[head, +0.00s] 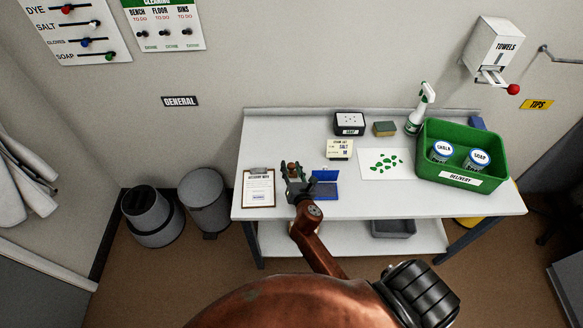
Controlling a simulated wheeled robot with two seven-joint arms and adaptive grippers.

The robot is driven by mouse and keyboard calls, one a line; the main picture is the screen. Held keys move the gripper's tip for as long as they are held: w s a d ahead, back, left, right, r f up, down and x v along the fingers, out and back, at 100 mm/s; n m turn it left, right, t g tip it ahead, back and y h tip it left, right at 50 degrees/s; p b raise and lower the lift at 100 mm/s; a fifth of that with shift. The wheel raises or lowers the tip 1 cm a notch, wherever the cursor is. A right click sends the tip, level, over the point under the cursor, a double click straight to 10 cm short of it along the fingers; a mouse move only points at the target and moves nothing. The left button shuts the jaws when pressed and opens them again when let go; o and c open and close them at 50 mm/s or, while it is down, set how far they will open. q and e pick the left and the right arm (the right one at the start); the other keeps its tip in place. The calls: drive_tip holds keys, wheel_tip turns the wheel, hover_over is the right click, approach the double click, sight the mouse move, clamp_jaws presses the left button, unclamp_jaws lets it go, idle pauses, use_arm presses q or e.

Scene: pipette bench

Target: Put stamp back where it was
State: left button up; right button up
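My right gripper (293,174) reaches over the front left of the white bench, between the clipboard and the blue ink pad. A small reddish-brown piece, which looks like the handle of the stamp (292,166), shows at its fingertips. The dark fingers hide most of it, and I cannot tell whether they are shut on it or whether it touches the bench. My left gripper is not in view.
A clipboard (258,188) lies at the left. A white sheet (401,171) with green pieces lies beside a green delivery crate (429,166). The front right is clear.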

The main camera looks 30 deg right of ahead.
drive_tip(key=shift+o, duration=0.5)
drive_tip(key=shift+r, duration=0.25)
drive_tip(key=p+v, duration=0.1)
drive_tip(key=v, duration=1.1)
